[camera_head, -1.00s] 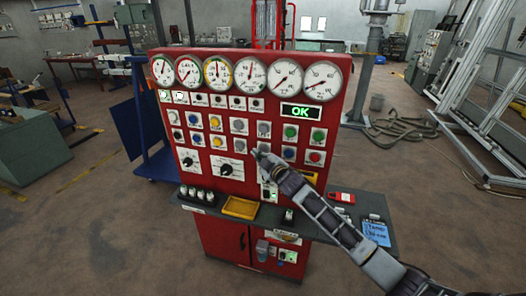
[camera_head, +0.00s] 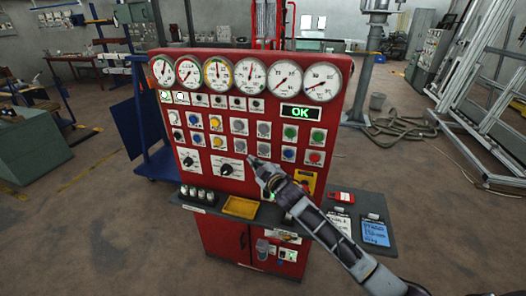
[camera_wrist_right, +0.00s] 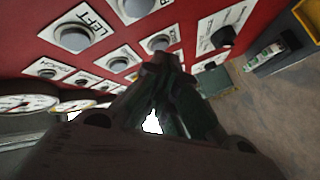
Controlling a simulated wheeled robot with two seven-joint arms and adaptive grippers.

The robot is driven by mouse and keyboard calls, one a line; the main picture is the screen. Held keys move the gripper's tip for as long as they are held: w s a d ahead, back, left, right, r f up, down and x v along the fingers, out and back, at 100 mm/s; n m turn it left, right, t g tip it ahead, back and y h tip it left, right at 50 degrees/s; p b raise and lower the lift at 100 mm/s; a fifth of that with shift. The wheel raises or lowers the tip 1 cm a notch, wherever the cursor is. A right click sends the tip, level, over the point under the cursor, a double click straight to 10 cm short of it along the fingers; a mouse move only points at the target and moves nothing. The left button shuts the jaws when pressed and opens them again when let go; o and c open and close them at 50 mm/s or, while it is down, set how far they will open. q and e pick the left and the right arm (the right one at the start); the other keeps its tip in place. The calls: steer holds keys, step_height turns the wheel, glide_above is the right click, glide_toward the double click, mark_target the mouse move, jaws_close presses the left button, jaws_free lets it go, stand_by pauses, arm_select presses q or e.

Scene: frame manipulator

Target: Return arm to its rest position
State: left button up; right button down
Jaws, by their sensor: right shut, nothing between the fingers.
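My right gripper (camera_head: 254,162) is in front of the red control panel (camera_head: 345,100), near its lower middle, with its arm coming in from the lower right. Its fingers are shut with nothing between them. In the right wrist view the shut fingertips (camera_wrist_right: 162,62) show close before the panel's buttons, among them a grey button marked LEFT (camera_wrist_right: 76,37). I cannot tell whether the tips touch the panel. My left arm is not in view.
A shelf (camera_head: 387,240) juts out below the panel with a yellow tray (camera_head: 241,207) and a blue clipboard (camera_head: 375,232). A blue cart (camera_head: 158,165) stands at left. A hose (camera_head: 400,128) lies on the floor behind right.

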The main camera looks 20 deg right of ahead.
stand_by(0.3)
steer(key=s+d+f+m+g+h, duration=0.1)
steer(key=s+f+m+g, duration=0.4)
steer(key=s, duration=0.8)
steer(key=s+d+f+m+g+h, duration=0.15)
steer(key=s+f+g, duration=0.25)
steer(key=s+f, duration=0.6)
steer(key=s+d+f+m+g+h, duration=0.1)
steer(key=s+f+m+g, duration=0.3)
steer(key=s, duration=1.1)
step_height(320, 180, down, 35)
steer(key=s+g+b, duration=0.1)
steer(key=s+g, duration=0.1)
steer(key=s, duration=0.1)
steer(key=s+d+f+b, duration=0.1)
steer(key=s+d+f, duration=0.1)
steer(key=s+f, duration=0.8)
steer(key=s+d+f, duration=0.1)
steer(key=s+f, duration=0.9)
steer(key=s, duration=0.2)
steer(key=shift+d+f+n+g+b, duration=0.15)
steer(key=shift+d+n+g+b, duration=0.2)
steer(key=shift+d+n+g, duration=0.1)
